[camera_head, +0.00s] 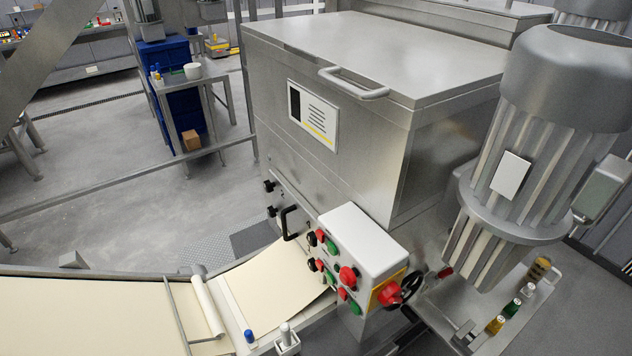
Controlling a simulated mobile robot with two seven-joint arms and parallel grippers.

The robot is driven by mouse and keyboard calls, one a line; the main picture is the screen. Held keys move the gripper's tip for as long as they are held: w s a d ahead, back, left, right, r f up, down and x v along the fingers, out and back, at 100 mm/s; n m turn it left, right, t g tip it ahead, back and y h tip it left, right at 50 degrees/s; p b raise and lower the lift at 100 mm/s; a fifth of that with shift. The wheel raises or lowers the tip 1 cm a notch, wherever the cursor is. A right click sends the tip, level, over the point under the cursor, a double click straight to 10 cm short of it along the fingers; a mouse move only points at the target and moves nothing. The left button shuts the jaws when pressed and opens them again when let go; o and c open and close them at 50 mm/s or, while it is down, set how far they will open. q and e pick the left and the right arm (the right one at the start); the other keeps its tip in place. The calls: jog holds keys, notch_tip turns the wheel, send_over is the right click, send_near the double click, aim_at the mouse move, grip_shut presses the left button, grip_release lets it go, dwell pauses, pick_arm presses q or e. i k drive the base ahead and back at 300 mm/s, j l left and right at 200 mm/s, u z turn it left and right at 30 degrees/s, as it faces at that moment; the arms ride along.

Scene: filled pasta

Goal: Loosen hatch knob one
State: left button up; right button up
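A hatch on the lower front of the steel machine carries a black handle (288,222). Small black knobs sit at its left side: an upper knob (269,186) and a lower knob (271,211). More dark knobs (311,239) show at its right side, close beside the control box. I cannot tell which of them is knob one, nor whether any is loose. The hatch looks closed. Neither of my grippers is in view.
A control box (365,240) with red and green buttons juts out right of the hatch. Pasta sheet (280,275) runs on the conveyor below. A large motor (560,110) stands at right. A lid handle (353,83) sticks out above. Open floor (110,200) lies to the left.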

aim_at(311, 262)
jog(key=i+j+z, duration=0.55)
jog(key=j, duration=0.35)
jog(key=i+j+z, duration=0.3)
jog(key=j, duration=0.2)
jog(key=i+j+z, duration=0.3)
jog(key=j, duration=0.3)
jog(key=j+z, duration=0.3)
jog(key=j, duration=0.25)
jog(key=j+z, duration=0.25)
jog(key=j, duration=0.4)
jog(key=j+z, duration=0.3)
jog(key=j, duration=0.35)
jog(key=i+j, duration=0.05)
